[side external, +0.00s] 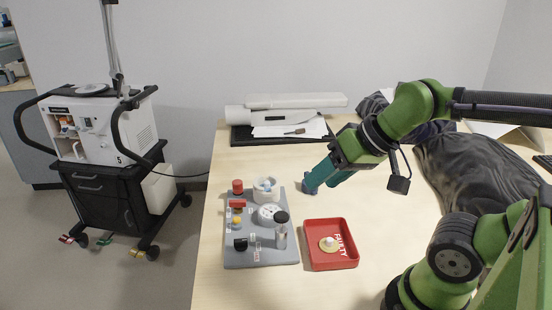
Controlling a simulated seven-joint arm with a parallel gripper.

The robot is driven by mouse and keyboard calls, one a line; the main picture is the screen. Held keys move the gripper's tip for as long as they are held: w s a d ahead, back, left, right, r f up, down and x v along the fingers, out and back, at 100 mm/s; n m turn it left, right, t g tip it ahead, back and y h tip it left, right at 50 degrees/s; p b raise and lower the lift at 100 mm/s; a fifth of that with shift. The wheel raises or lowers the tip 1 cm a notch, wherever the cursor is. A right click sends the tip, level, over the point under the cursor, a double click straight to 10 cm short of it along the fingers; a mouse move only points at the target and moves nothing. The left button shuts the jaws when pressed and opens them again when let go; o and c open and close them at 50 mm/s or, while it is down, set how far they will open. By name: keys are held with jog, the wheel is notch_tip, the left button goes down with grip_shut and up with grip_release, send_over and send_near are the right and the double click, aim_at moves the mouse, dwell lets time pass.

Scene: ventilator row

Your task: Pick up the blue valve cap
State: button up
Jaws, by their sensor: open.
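A small blue piece (267,186) shows in the white round cup (266,195) at the back right of the grey board; it may be the blue valve cap, but it is too small to tell its shape. My gripper (317,181) is to the right of this cup, tilted with its teal fingers pointing down and left. It is open. A darker blue patch (309,187) shows at the finger ends; I cannot tell whether it is part of the fingertips or a separate thing.
The grey board (262,258) also carries a red cap (237,187), a white disc (268,213) and a black-topped cylinder (281,230). A red tray (331,266) marked FAULTY holds a pale round part (328,243). A dark cloth (465,170) lies right.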

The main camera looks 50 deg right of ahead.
jog(key=o, duration=0.5)
jog(key=shift+o, duration=0.2)
jog(key=m+g+h, duration=0.2)
jog(key=g, duration=0.5)
send_over(304, 189)
jog(key=s+d, duration=0.1)
notch_tip(304, 189, down, 7)
jog(key=d+r, duration=0.1)
jog(key=shift+n, duration=0.4)
jog(key=f, duration=1.6)
jog(key=shift+w+f, duration=0.2)
